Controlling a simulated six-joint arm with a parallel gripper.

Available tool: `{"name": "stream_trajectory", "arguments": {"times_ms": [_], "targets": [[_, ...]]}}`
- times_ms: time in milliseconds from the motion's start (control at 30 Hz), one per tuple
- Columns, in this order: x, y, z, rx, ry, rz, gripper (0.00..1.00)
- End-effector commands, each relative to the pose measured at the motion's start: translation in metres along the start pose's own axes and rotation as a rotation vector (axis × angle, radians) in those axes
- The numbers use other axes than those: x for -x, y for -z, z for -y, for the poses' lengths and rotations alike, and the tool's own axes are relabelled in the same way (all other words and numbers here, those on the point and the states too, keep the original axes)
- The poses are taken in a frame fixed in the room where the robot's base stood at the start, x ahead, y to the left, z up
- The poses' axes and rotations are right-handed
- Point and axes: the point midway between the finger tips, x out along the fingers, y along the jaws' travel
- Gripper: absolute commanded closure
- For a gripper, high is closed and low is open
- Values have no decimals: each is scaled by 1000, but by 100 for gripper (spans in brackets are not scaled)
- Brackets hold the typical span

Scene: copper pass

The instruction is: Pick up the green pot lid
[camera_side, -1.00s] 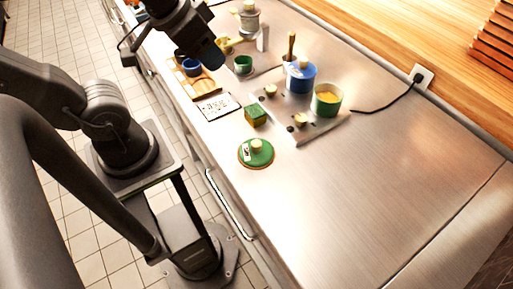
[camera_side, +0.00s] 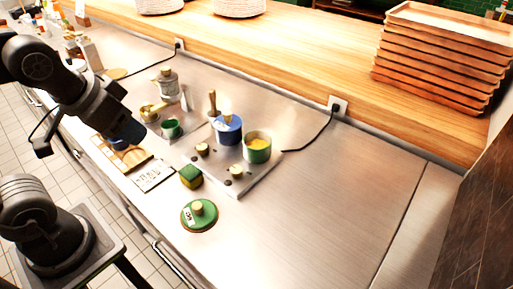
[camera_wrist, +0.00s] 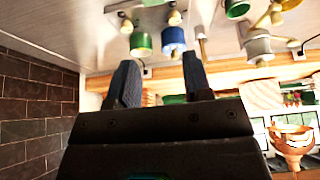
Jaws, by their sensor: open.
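The green pot lid (camera_side: 207,220) lies flat on the steel counter near its front edge in the side view. It is a round disc with a pale knob and a small white label. My gripper (camera_side: 128,132) is up and to the left of the lid, above the wooden board and clear of the lid. In the wrist view my gripper (camera_wrist: 160,82) shows two dark blue fingers spread apart with nothing between them. I cannot make out the lid in the wrist view.
A green-and-yellow sponge (camera_side: 190,176) and a white card (camera_side: 153,175) lie behind the lid. A blue pot (camera_side: 228,132) and a green pot (camera_side: 257,150) stand on the cooktop (camera_side: 237,184). The wooden board (camera_side: 115,155) is at left. Counter right of the lid is clear.

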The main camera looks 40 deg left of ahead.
Motion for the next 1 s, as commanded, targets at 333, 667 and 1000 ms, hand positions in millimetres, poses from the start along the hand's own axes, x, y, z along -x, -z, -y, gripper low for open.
{"name": "stream_trajectory", "arguments": {"times_ms": [333, 667, 1000], "targets": [[0, 0, 0, 0, 0, 0, 46], [-20, 13, -32, -567, -96, 176, 46], [-58, 17, -89, -1416, -342, 370, 46]]}}
